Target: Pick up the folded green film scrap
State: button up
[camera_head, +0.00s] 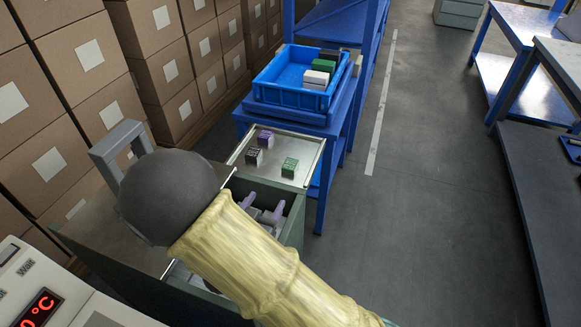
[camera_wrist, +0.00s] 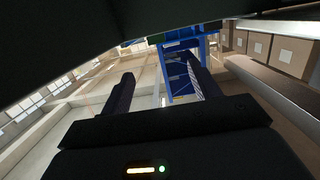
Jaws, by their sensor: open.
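I cannot make out a folded green film scrap in either view. My gripper (camera_wrist: 160,80) shows in the wrist view with its two dark fingers wide apart and nothing between them. In the head view my yellow-sleeved arm reaches over the wrapper machine (camera_head: 292,232) and hides much of its inside; my gripper is not visible there. Purple parts (camera_head: 276,212) show inside the machine's open green-grey housing. A small green block (camera_head: 289,168) sits on the metal tray (camera_head: 302,146) beyond it, and I cannot tell it is film.
A purple block (camera_head: 265,138) and a dark block (camera_head: 254,156) share the tray. A blue crate (camera_head: 285,75) holding several blocks stands on a blue rack (camera_head: 341,122). Stacked cartons (camera_head: 75,55) line the left. Open floor (camera_head: 430,150) lies right of the rack.

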send_near(288, 169)
jog(key=x, duration=0.4)
jog(key=shift+w+a+f+b, duration=0.2)
jog(key=shift+w+f+b, duration=0.1)
jog(key=shift+w+b, duration=0.15)
jog(key=shift+d+x, duration=0.15)
jog(key=shift+x, duration=1.15)
jog(key=shift+d+x, duration=0.15)
jog(key=shift+x, duration=1.1)
jog(key=shift+s+r, duration=0.1)
jog(key=shift+r, duration=0.05)
jog(key=c, duration=1.1)
jog(key=shift+o, duration=0.2)
jog(key=shift+r, duration=0.1)
